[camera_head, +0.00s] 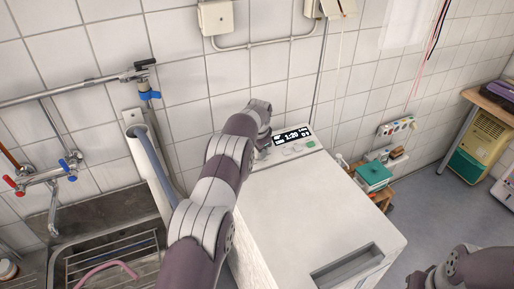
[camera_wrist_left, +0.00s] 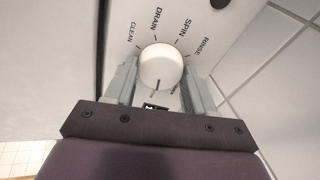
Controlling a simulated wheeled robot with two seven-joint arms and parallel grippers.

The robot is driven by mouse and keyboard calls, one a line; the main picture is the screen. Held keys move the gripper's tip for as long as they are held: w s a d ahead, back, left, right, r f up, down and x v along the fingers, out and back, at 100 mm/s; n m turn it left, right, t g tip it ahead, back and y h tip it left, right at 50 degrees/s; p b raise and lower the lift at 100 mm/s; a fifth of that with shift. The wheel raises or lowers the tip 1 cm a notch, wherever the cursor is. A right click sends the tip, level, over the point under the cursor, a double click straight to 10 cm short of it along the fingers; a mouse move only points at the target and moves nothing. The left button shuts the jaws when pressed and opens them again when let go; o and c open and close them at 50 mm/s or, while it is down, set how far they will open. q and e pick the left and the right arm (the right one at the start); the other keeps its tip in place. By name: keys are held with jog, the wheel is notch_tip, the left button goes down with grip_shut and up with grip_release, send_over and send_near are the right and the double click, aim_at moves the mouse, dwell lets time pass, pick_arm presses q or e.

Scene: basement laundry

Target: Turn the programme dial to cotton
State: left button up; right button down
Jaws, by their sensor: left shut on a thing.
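The white round programme dial (camera_wrist_left: 161,68) sits on the washing machine's panel (camera_wrist_left: 215,25) in the left wrist view. Labels CLEAN, DRAIN, SPIN and RINSE show around its far side. A short dark mark on the dial points toward my gripper's palm. The near labels are mostly hidden, and I cannot read a cotton label. My left gripper (camera_wrist_left: 161,86) is shut on the dial, one finger on each side. In the head view my left arm hides the dial at the back of the white washing machine (camera_head: 305,212). My right gripper is not in view; only part of that arm shows.
The lit display (camera_head: 294,136) reads about 1:20. A sink (camera_head: 110,255) with a wire rack is on the left, under a tap (camera_head: 48,178). A teal box (camera_head: 374,175) stands on a low wooden shelf right of the machine. The machine's top is clear.

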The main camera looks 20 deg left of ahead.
pick_arm(q)
jog(key=o, duration=1)
jog(key=b+v, duration=0.1)
jog(key=v, duration=0.5)
jog(key=shift+r, duration=0.15)
jog(key=p+v, duration=0.1)
jog(key=v, duration=0.5)
jog(key=shift+r, duration=0.2)
jog(key=shift+s+d, duration=0.1)
jog(key=shift+d, duration=0.05)
